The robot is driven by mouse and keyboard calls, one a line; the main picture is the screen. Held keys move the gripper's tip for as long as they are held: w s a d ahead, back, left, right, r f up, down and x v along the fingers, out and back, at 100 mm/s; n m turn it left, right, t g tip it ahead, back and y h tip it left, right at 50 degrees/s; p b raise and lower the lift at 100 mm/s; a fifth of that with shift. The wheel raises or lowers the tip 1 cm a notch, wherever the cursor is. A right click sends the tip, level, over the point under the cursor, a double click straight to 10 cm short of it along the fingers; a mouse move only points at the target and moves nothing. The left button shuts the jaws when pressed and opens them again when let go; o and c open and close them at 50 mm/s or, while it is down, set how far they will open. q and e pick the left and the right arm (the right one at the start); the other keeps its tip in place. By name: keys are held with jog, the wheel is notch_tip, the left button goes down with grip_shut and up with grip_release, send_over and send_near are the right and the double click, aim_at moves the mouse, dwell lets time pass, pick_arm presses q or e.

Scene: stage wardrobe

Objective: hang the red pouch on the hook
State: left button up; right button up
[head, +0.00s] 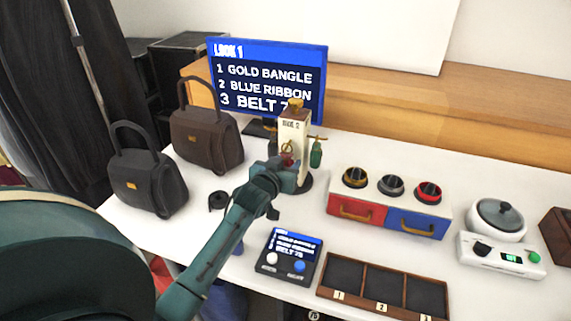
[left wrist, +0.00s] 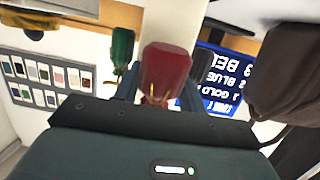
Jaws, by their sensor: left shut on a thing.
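The red pouch (left wrist: 166,72) is between the fingers of my left gripper (left wrist: 160,98) in the left wrist view. In the head view, only a small red part of it (head: 287,160) shows above my left gripper (head: 287,172). The gripper is shut on it, right in front of the cream stand post (head: 294,130). A brass hook or ring (head: 287,147) shows just above the pouch; whether the pouch hangs on it I cannot tell. A green pouch (head: 316,154) hangs on the stand's right side. A dark pouch (left wrist: 204,64) shows beside the post. My right gripper is out of view.
Two handbags, black (head: 147,182) and brown (head: 207,140), stand left. A screen (head: 268,76) stands behind. A red and blue drawer unit (head: 385,210) is right. A button panel (head: 289,257) and numbered tray (head: 382,289) lie in front.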

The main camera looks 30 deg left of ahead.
pick_arm(q)
jog(key=o, duration=1)
jog(key=shift+o, duration=0.2)
jog(key=shift+s, duration=0.1)
jog(key=v, duration=1.3)
jog(key=s+d+f+m+h+p, duration=0.1)
jog(key=s+d+f+p, duration=0.1)
jog(key=d, duration=0.1)
jog(key=s+d+f+m+g+h+p, duration=0.1)
jog(key=s+d+f, duration=0.1)
jog(key=d, duration=0.1)
jog(key=s+d+f+m+g+h+p, duration=0.1)
jog(key=s+d+p, duration=0.1)
jog(key=d, duration=0.2)
jog(key=shift+s+f+h+p, duration=0.3)
jog(key=shift+s+f+p, duration=0.05)
jog(key=shift+f, duration=0.05)
jog(key=s+d+f+m+g+h+p, duration=0.2)
jog(key=s+d+f, duration=0.2)
jog(key=s+d, duration=0.5)
jog(key=shift+g+h, duration=0.4)
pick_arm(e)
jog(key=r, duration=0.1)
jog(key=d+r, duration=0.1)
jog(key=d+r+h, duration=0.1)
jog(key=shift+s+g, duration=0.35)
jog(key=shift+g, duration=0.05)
